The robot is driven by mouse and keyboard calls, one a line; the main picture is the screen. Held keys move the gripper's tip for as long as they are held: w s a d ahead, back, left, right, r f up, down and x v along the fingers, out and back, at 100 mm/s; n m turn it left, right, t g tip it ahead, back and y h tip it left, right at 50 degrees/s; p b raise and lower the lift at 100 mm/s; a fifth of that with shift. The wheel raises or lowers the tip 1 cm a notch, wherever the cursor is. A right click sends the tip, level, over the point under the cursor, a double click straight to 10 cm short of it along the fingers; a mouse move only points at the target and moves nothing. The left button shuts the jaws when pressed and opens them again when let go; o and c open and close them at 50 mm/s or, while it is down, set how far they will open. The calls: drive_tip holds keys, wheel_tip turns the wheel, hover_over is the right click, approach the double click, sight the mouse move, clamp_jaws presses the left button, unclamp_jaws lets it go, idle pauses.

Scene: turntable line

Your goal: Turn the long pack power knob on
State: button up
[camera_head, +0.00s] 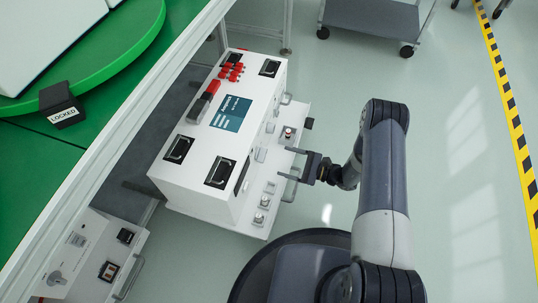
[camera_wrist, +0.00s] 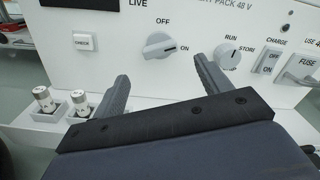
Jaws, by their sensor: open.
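The long white pack (camera_head: 185,172) stands on a white base beside the green-topped table in the head view. In the wrist view its front panel (camera_wrist: 118,60) carries a grey knob (camera_wrist: 159,46) with OFF printed above it and ON to its right. The knob's bar lies nearly level, tilted slightly up to the right; which end is the pointer I cannot tell. My gripper (camera_wrist: 161,70) is open and empty, its fingers either side of the knob in the picture and below it, apparently short of it. My gripper (camera_head: 291,163) also shows at the pack's right side in the head view.
A RUN/STORE knob (camera_wrist: 228,55) sits close by my right finger. A CHARGE switch (camera_wrist: 268,60), a fuse cover (camera_wrist: 302,68) and a CHECK button (camera_wrist: 82,42) are on the panel. Metal-capped posts (camera_wrist: 45,101) stand low left. A second white unit (camera_head: 92,245) is lower left.

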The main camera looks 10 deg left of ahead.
sight(261, 154)
drive_tip(key=a+b, duration=0.1)
drive_tip(key=a, duration=0.6)
drive_tip(key=shift+w+a+b, duration=0.25)
drive_tip(key=shift+w+b, duration=0.05)
drive_tip(key=c, duration=1)
drive_tip(key=shift+m+b, duration=1.4)
drive_tip(key=shift+m, duration=1.1)
drive_tip(key=o, duration=1)
